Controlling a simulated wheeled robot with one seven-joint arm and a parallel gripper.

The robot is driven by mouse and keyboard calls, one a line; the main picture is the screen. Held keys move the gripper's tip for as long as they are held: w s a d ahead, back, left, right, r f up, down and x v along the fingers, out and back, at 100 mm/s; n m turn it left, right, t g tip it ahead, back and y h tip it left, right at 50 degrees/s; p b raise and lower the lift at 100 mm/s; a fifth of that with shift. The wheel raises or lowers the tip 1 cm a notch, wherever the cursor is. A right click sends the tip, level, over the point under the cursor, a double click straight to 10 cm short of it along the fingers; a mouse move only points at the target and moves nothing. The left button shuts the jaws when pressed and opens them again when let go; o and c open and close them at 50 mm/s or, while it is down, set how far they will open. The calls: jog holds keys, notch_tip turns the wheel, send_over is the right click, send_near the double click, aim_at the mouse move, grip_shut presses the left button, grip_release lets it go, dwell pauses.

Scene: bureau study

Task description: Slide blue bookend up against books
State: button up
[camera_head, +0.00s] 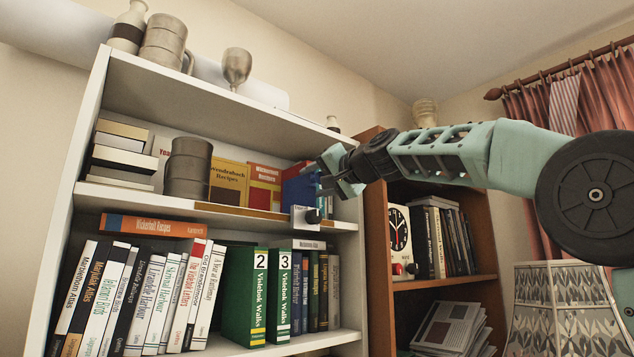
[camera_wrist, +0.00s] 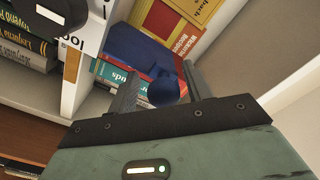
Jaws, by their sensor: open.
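The blue bookend (camera_head: 298,188) stands on the upper open shelf, to the right of the red-and-yellow recipe books (camera_head: 265,187). In the wrist view its blue plate (camera_wrist: 138,48) is near the red recipe book (camera_wrist: 178,42); I cannot tell whether they touch. My gripper (camera_head: 324,182) is at the bookend's right side. In the wrist view my gripper (camera_wrist: 162,88) is open, with the bookend's round blue knob (camera_wrist: 163,93) between its two fingers. I cannot tell whether the fingers touch the knob. They partly hide the bookend in the head view.
A grey box with a black knob (camera_head: 305,217) sits at the shelf's front edge, just below my gripper. A metal tankard (camera_head: 187,168) and stacked books (camera_head: 122,155) stand farther left. The white bookcase's lower shelf holds many books. A brown bookcase (camera_head: 440,285) stands right.

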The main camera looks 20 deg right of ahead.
jog(key=b+v, duration=0.7)
jog(key=v, duration=1)
jog(key=shift+s+b, duration=0.15)
jog(key=shift+b, duration=0.15)
jog(key=shift+f, duration=0.1)
